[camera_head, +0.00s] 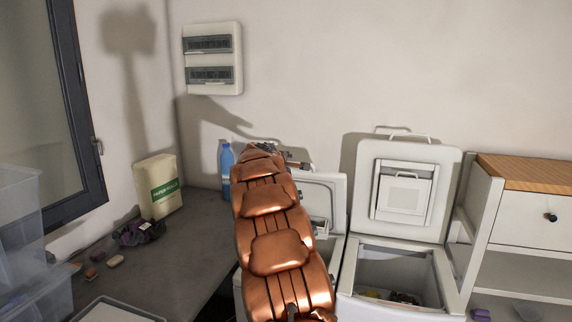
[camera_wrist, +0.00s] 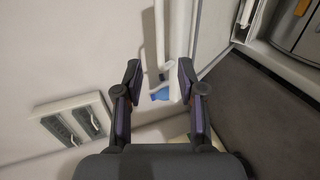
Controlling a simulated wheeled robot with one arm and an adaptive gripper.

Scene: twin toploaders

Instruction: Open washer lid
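Two white top-loading machines stand side by side in the head view. The right machine's lid (camera_head: 437,188) stands upright, with a handle (camera_head: 402,134) on its top edge and an open tub below. The left machine's lid (camera_head: 336,187) also stands raised, partly hidden behind my copper arm. My gripper (camera_head: 287,158) is at that lid's upper left, mostly hidden by the arm. In the wrist view my gripper (camera_wrist: 157,85) is open, fingers apart. A white handle-like bar (camera_wrist: 160,35) shows between and beyond the fingers; I cannot tell whether they touch it.
A breaker box (camera_head: 212,58) hangs on the wall. A wood-topped cabinet (camera_head: 525,210) stands close at right. Clear bins (camera_head: 20,240) are at the left edge.

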